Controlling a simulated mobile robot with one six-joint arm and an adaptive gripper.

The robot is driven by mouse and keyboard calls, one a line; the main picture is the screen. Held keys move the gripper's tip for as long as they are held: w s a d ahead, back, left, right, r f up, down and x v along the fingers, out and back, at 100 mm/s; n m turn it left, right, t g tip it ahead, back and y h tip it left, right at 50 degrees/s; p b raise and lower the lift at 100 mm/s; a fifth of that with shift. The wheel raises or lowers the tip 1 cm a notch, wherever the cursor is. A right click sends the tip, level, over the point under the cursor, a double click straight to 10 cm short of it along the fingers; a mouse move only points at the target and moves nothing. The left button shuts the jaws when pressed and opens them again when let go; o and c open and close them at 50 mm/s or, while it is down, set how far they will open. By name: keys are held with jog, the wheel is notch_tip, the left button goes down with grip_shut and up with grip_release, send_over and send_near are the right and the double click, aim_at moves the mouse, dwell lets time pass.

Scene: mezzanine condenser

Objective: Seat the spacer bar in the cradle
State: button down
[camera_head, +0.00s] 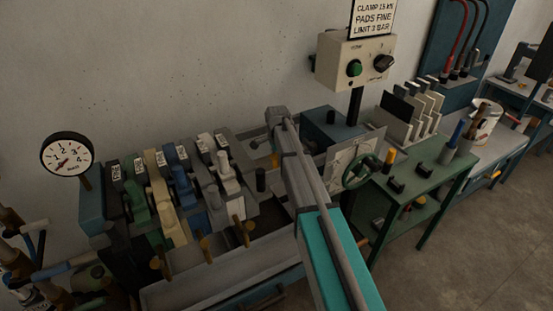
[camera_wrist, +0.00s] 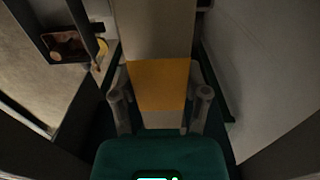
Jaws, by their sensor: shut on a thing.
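In the wrist view my gripper (camera_wrist: 161,95) is shut on a long, flat grey-beige bar, which I take to be the spacer bar (camera_wrist: 156,30). An orange band (camera_wrist: 160,84) crosses the bar between the two fingers. The bar runs up out of the top of the picture, so its far end is hidden. In the head view my arm reaches over the bench from the lower right, and I cannot make out my fingers or the bar there. I cannot pick out the cradle for certain in either view.
A row of coloured levers (camera_head: 170,195) and a pressure gauge (camera_head: 68,157) stand left of my arm. A control box (camera_head: 355,62) on a post and a green handwheel (camera_head: 362,170) are close on the right. A dark tray (camera_wrist: 64,45) lies at the wrist view's left.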

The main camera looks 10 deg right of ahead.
aim_at(277, 156)
jog(key=shift+c, duration=0.4)
grip_release()
jog(key=shift+r, duration=0.15)
notch_tip(277, 156, up, 12)
jog(key=p, duration=1.2)
dwell(0.5)
jog(key=s+n, duration=1.4)
jog(key=s, duration=1.4)
jog(key=shift+s+d, duration=0.4)
jog(key=shift+d, duration=0.05)
